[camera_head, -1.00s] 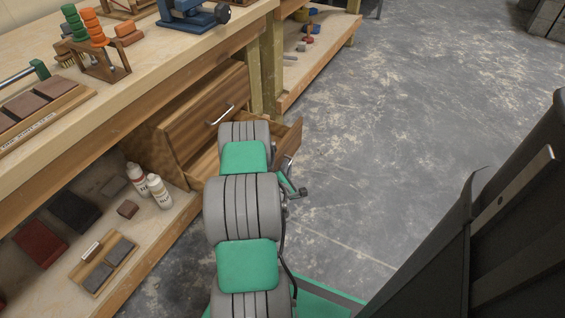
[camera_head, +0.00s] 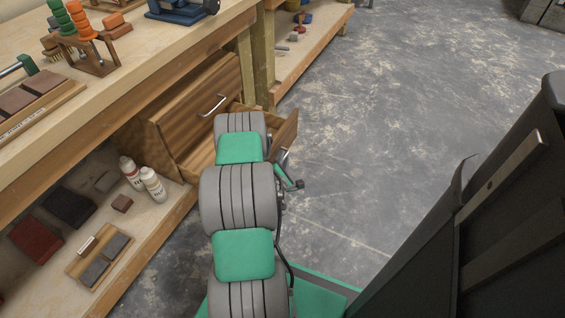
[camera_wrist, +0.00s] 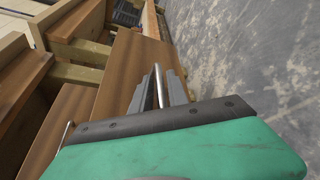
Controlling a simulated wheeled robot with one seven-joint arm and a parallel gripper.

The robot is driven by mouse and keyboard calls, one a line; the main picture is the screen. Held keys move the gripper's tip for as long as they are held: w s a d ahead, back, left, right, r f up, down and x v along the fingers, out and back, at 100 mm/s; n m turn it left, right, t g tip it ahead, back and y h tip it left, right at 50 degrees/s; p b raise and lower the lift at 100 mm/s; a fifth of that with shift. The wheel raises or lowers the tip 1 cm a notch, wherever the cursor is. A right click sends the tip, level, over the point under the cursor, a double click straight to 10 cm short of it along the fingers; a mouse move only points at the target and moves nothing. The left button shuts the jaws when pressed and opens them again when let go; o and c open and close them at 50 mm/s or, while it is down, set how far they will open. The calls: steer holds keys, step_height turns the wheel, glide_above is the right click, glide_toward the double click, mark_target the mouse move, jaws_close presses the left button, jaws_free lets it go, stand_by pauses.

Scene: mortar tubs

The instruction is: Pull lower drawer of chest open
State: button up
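The wooden chest stands under the bench, with its closed upper drawer (camera_head: 190,112) and a bar handle (camera_head: 212,106) on it. The lower drawer (camera_head: 287,131) is pulled well out, its front standing clear of the chest. Part of its inside shows left of my arm. In the wrist view the lower drawer's front (camera_wrist: 128,68) lies just beyond my gripper (camera_wrist: 162,90). The two fingers are closed around a bright metal bar, the lower drawer's handle (camera_wrist: 160,86). In the head view my arm hides most of the gripper and part of the drawer.
A shelf left of the chest holds two white bottles (camera_head: 152,184), a small brown block (camera_head: 122,203) and a wooden tray (camera_head: 75,265). The benchtop (camera_head: 130,75) runs above the chest. Bare concrete floor (camera_head: 390,130) lies open to the right. A dark object (camera_head: 490,220) stands at the right.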

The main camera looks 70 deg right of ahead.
steer(key=v, duration=0.7)
steer(key=shift+a+b, duration=0.3)
steer(key=shift+b, duration=0.05)
steer(key=shift+s, duration=0.15)
